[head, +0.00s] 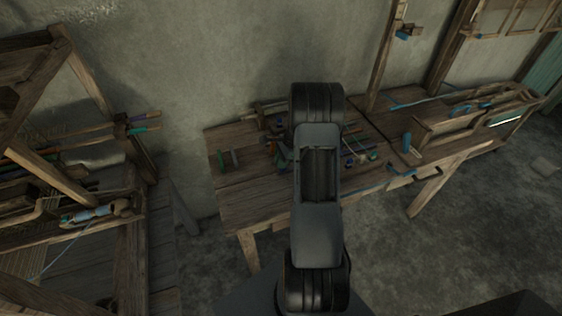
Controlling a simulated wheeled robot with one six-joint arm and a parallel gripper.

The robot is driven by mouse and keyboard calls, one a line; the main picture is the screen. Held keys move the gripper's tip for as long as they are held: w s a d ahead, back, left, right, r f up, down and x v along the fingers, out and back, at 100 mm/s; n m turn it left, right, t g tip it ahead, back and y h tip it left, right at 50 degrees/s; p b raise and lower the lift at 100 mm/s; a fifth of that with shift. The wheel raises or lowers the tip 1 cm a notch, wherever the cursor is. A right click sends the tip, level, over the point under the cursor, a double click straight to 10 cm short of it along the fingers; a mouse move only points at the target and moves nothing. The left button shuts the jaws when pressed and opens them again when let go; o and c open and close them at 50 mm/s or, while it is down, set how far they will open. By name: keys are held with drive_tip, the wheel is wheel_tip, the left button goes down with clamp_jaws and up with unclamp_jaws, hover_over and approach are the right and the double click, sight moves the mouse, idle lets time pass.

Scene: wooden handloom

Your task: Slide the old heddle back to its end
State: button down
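Part of the wooden handloom (130,235) stands at the left, cut off by the picture edge. Thin rods or bars (75,142) cross its upper part, and some have green or red-orange ends. I cannot tell which part, if any, is the old heddle. A blue-wrapped wooden piece (92,213) lies on the loom's front part, with a pale blue thread running down from it. My arm rises in the middle of the view, in front of the workbench. My gripper does not show.
A wooden workbench (240,202) with small tools and coloured pieces stands behind my arm, against the wall. A second table (445,152) at the right carries a wooden tray-like frame (475,121). Bare floor (465,240) lies at the lower right.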

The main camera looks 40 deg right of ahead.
drive_tip(key=c, duration=1.4)
unclamp_jaws()
drive_tip(key=shift+a, duration=0.3)
drive_tip(key=shift+o, duration=1.2)
drive_tip(key=shift+d, duration=0.1)
drive_tip(key=v, duration=1.4)
drive_tip(key=shift+b, duration=0.45)
drive_tip(key=shift+s+f, duration=0.1)
drive_tip(key=shift+f, duration=0.05)
